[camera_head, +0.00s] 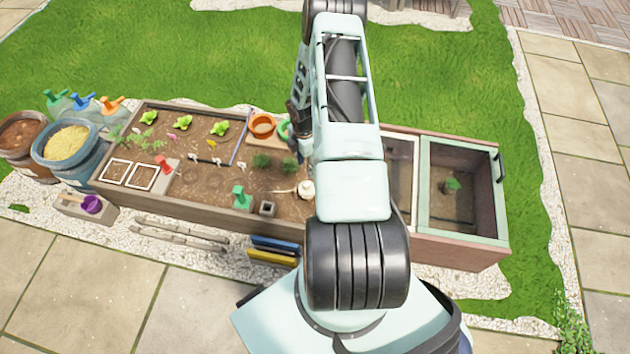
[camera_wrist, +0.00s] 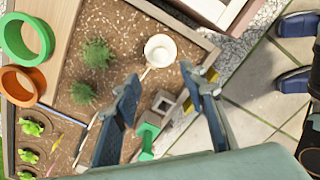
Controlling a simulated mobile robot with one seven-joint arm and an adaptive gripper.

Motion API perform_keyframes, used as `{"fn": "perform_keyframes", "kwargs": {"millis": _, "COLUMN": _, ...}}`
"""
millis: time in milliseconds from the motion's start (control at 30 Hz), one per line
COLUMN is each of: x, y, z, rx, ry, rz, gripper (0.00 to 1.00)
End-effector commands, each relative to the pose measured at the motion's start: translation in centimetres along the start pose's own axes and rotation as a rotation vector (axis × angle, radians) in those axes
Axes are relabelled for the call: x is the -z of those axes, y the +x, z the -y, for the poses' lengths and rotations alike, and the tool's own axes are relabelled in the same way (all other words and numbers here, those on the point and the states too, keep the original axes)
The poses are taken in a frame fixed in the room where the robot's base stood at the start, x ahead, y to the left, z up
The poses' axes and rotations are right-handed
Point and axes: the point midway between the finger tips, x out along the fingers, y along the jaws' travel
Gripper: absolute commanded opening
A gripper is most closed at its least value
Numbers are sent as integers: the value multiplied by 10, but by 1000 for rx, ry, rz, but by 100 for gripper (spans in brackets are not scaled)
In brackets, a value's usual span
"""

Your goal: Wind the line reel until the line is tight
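I cannot clearly pick out the line reel. A small white round piece (camera_head: 306,189) stands on the soil near the bed's right part, with a thin pale strand or handle running left from it. In the wrist view this white piece (camera_wrist: 160,50) looks like an open ring or cup, just beyond my fingertips. My gripper (camera_wrist: 160,76) is open and empty, its fingers spread above the bed's edge. In the wrist view a green-handled object (camera_wrist: 148,137) and a grey square block (camera_wrist: 163,102) show between the fingers. My arm hides part of the bed in the head view.
Green shrubs (camera_head: 262,161) and an orange pot ring (camera_head: 262,125) are near the white piece. A glazed cold frame (camera_head: 463,156) stands at the right. Paving lies in front.

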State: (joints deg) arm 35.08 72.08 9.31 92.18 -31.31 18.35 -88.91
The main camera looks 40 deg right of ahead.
Motion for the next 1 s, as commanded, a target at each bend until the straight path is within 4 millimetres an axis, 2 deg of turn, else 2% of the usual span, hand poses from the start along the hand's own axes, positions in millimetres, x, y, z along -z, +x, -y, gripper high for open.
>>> {"fn": "perform_keyframes", "kwargs": {"millis": 267, "x": 6, "y": 23, "z": 1, "rx": -1, "ry": -1, "rz": -12, "gripper": 39}}
{"fn": "perform_keyframes", "kwargs": {"millis": 500, "x": 6, "y": 70, "z": 1, "rx": -1, "ry": 0, "rz": -11, "gripper": 39}}
{"fn": "perform_keyframes", "kwargs": {"millis": 700, "x": 6, "y": 100, "z": 1, "rx": -2, "ry": -1, "rz": -10, "gripper": 39}}
{"fn": "perform_keyframes", "kwargs": {"millis": 833, "x": 6, "y": 110, "z": 0, "rx": -3, "ry": -1, "rz": -10, "gripper": 39}}
{"fn": "perform_keyframes", "kwargs": {"millis": 1000, "x": 5, "y": 114, "z": 0, "rx": -3, "ry": -1, "rz": -9, "gripper": 39}}
